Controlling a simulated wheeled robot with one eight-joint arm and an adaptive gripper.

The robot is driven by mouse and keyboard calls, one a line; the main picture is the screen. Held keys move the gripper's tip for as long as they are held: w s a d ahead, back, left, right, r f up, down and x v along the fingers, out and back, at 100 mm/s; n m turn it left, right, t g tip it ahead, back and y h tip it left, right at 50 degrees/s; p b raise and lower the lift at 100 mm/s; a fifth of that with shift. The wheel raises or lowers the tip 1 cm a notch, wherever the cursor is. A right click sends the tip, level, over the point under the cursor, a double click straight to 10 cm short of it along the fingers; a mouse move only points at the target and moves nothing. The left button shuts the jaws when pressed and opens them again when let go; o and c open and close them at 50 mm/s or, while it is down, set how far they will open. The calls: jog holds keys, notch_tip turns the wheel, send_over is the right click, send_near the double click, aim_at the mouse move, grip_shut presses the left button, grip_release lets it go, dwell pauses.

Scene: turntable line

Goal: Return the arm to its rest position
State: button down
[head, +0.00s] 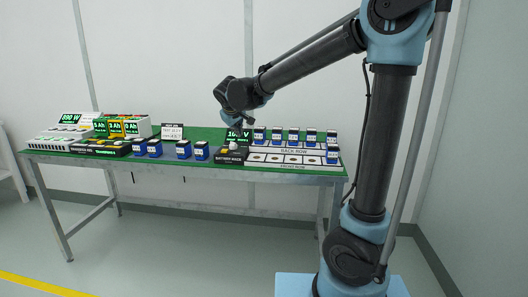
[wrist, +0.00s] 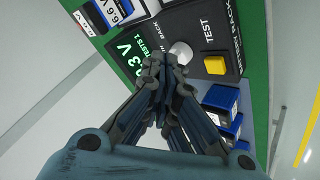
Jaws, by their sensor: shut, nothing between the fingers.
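My gripper (head: 237,133) points down at the end of the outstretched arm, over the black battery tester (head: 232,156) on the green-topped bench. In the wrist view my gripper (wrist: 165,65) is shut, its fingertips together with nothing between them. The tips are close to a round white knob (wrist: 180,52) on the tester; I cannot tell whether they touch it. The knob also shows in the head view (head: 233,146), just below the gripper. A yellow button (wrist: 215,65) sits beside it, near the word TEST.
Blue batteries (head: 184,149) stand left of the tester, and several more (head: 293,135) stand in the back row of the white rack (head: 300,166). Chargers (head: 85,146) and display signs (head: 172,132) are at left. The air above the bench is clear.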

jog(key=s+d+f+m+g+h, duration=0.15)
jog(key=s+d, duration=0.25)
jog(key=d, duration=0.5)
jog(key=s+d+f+m+g, duration=0.1)
jog(key=s+d+f+m, duration=0.2)
jog(key=d, duration=0.7)
jog(key=s+d+f+g, duration=0.1)
jog(key=s+d+f, duration=0.1)
jog(key=s+d, duration=0.55)
jog(key=s+d+f+m+g, duration=0.1)
jog(key=s+d+f+m, duration=0.1)
jog(key=s+d+f, duration=0.3)
jog(key=s+d+f+m+g+y, duration=0.1)
jog(key=s+d+f, duration=0.5)
jog(key=s, duration=0.6)
jog(key=shift+s+f+m+g, duration=0.45)
jog(key=shift+f+m, duration=0.25)
jog(key=shift+m, duration=0.15)
jog(key=shift+w+d, duration=0.1)
jog(key=shift+w+f, duration=0.2)
jog(key=shift+w, duration=0.2)
